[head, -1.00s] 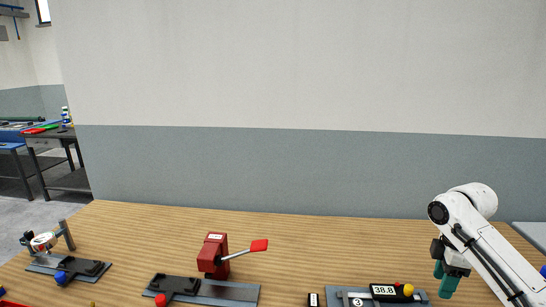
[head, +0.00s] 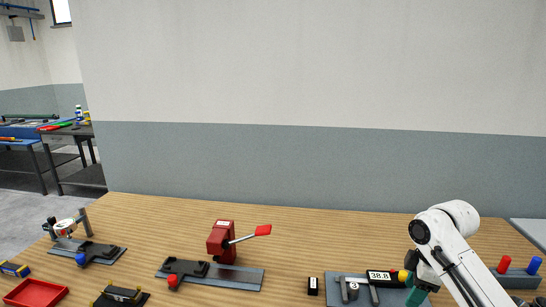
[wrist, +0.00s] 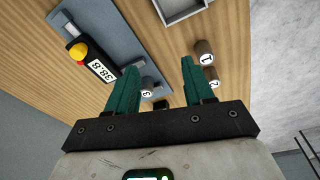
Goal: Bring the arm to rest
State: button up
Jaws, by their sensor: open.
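My gripper (head: 416,294) has green fingers and hangs from the white arm at the right of the head view, at the right end of the gauge with the 38.8 display (head: 380,276). In the wrist view my gripper (wrist: 156,84) is open, with a clear gap between its fingers and nothing held. A dark piece marked 3 (wrist: 147,90) shows beside the left finger. Pieces marked 1 (wrist: 204,54) and 2 (wrist: 212,78) stand near the right finger. I cannot tell the fingers' height above the table.
A red lever device (head: 221,243) stands mid-table. Black fixtures on grey plates (head: 235,279) lie to its left and in front. A red tray (head: 36,293) is at the front left. A block with red and blue knobs (head: 518,278) is at the right. The table's back middle (head: 330,232) is clear.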

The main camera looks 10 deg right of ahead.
jog(key=s+a+f+m+t, duration=0.1)
jog(key=s+a+f, duration=0.1)
jog(key=a, duration=0.4)
jog(key=s+a+f+m+t+y, duration=0.1)
jog(key=s+a+f+m, duration=0.1)
jog(key=a, duration=0.4)
jog(key=s+a+f+m+t+y, duration=0.1)
jog(key=s+a+f, duration=0.1)
jog(key=a, duration=0.5)
jog(key=shift+f+m, duration=0.3)
jog(key=shift+f, duration=0.1)
jog(key=s+d+f+m+g+h, duration=0.1)
jog(key=s+d+f+m, duration=0.1)
jog(key=s, duration=0.8)
jog(key=s+d+f+m+g+h, duration=0.1)
jog(key=s+d+f+m, duration=0.1)
jog(key=s, duration=0.8)
jog(key=s+d+f+m+g+h, duration=0.1)
jog(key=s+f, duration=0.4)
jog(key=s, duration=0.5)
jog(key=shift+d+f+m, duration=0.35)
jog(key=shift+d+m, duration=0.3)
jog(key=shift+m, duration=0.55)
